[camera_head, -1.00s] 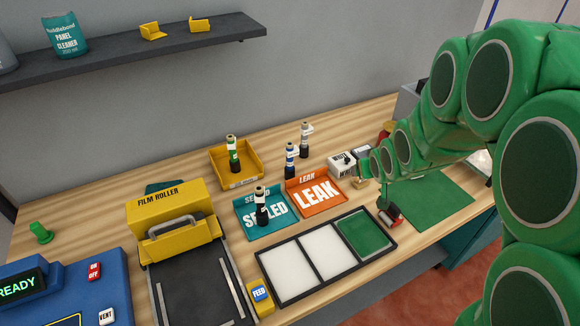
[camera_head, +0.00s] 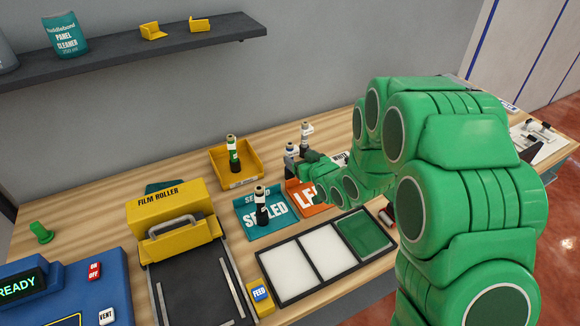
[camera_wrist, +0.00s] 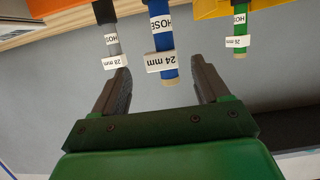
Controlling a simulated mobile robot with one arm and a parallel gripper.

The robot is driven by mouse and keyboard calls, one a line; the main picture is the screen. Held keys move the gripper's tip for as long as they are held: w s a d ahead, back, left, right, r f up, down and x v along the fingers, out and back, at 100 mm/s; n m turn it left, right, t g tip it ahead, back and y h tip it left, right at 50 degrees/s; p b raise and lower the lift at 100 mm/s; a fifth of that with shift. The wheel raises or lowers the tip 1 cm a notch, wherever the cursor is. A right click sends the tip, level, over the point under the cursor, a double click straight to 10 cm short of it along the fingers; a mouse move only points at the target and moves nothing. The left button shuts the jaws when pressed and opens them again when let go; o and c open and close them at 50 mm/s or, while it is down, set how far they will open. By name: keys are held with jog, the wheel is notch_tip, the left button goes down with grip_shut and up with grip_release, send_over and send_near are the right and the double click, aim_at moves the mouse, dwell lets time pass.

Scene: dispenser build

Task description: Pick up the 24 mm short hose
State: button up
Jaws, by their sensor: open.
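The 24 mm hose (camera_wrist: 161,34) is blue with a white label and a dark sleeve. In the wrist view it stands between my two finger lines, nearer the middle, and its tip reaches into the gap. In the head view its top (camera_head: 291,148) shows, while the rest is largely hidden by my gripper (camera_head: 293,166). My gripper is open; in the wrist view its dark fingers (camera_wrist: 160,78) lie either side of the hose's tip, with no clear contact visible.
The grey 28 mm hose (camera_wrist: 113,43) stands close beside my left finger in the wrist view. The green 26 mm hose (camera_wrist: 239,35) stands in a yellow bin (camera_head: 217,160). Another hose (camera_head: 261,207) stands on the teal SEALED tray (camera_head: 246,224). The orange LEAK tray (camera_head: 300,202) is partly covered by my arm.

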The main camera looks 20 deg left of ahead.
aim_at(293, 153)
jog(key=shift+x, duration=3.9)
jog(key=shift+s, duration=0.1)
grip_shut()
